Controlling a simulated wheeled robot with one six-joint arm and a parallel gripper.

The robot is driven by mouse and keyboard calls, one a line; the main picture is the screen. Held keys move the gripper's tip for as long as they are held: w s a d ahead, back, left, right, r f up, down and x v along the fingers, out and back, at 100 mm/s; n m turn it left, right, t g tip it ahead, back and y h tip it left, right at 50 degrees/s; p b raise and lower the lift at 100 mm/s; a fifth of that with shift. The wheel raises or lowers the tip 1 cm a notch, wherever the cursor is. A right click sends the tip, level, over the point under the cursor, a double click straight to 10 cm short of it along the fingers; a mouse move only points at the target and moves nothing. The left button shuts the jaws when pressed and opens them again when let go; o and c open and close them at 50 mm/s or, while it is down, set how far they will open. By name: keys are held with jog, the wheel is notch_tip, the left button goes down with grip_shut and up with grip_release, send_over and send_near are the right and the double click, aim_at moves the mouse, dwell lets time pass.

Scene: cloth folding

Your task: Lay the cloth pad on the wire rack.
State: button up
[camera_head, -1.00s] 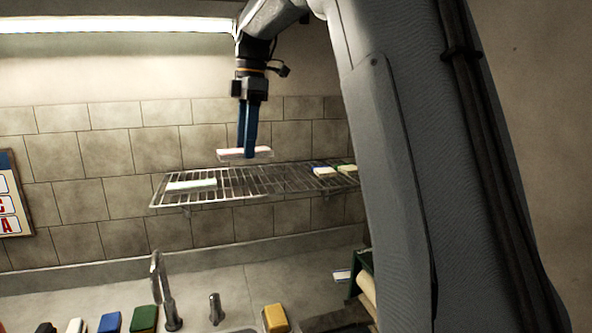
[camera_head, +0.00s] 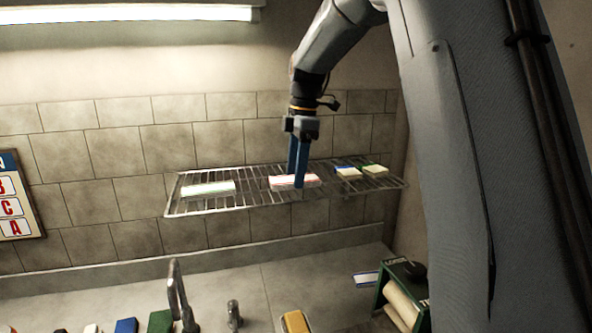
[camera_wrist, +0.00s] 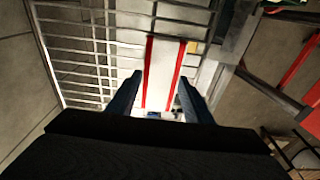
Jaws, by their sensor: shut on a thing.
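The cloth pad (camera_head: 283,183) is a flat white rectangle with red stripes. My gripper (camera_head: 298,185) points down and is shut on the pad, with its blue fingers on either side. The wire rack (camera_head: 240,200) is a metal grid shelf along the tiled wall. The pad is at the rack's middle, level with the wires or very close above them; I cannot tell whether it touches. In the wrist view the pad (camera_wrist: 162,60) and its two red stripes lie between the fingers (camera_wrist: 161,80), over the rack wires (camera_wrist: 85,45).
A white pad (camera_head: 208,188) lies on the rack's left part. A blue-edged pad (camera_head: 348,173) and a green-edged pad (camera_head: 375,170) lie at its right. Bare wire shows between them. Below are a tap (camera_head: 178,290), a yellow sponge (camera_head: 295,322) and a green roll holder (camera_head: 400,297).

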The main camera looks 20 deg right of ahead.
jog(key=shift+f, duration=0.45)
jog(key=o, duration=1)
jog(key=shift+f, duration=0.15)
jog(key=shift+o, duration=0.2)
notch_tip(320, 180, up, 12)
jog(key=d+b, duration=0.1)
jog(key=b, duration=0.3)
jog(key=shift+d+b, duration=0.2)
jog(key=shift+b, duration=0.2)
